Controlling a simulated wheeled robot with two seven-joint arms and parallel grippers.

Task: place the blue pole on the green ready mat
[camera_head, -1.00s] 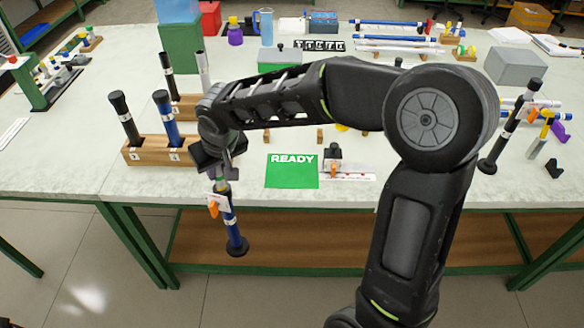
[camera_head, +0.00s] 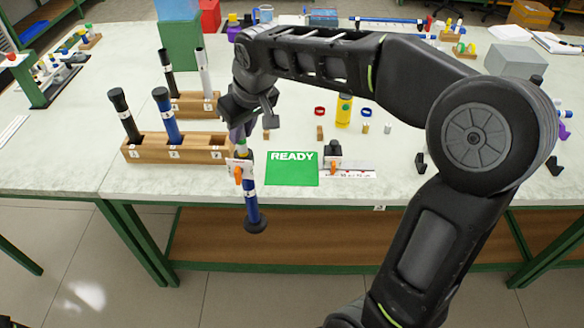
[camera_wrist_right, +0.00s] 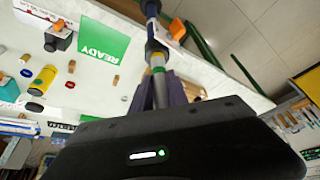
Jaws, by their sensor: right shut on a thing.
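The blue pole (camera_head: 251,205) has a black round foot, a white band and an orange tag. My right gripper (camera_head: 241,142) is shut on its upper part, and the pole hangs nearly upright at the table's front edge, its foot in front of and below the table top. The green READY mat (camera_head: 292,170) lies flat and empty just right of the pole. In the right wrist view the pole (camera_wrist_right: 156,48) runs away from the jaws (camera_wrist_right: 161,92), with the mat (camera_wrist_right: 103,42) to its left. My left gripper is not in view.
A wooden rack (camera_head: 143,151) left of the gripper holds a black pole and another blue pole (camera_head: 165,115); a second rack (camera_head: 192,104) stands behind. A black and orange device (camera_head: 333,156) stands right of the mat. A yellow cylinder (camera_head: 344,110) is behind it.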

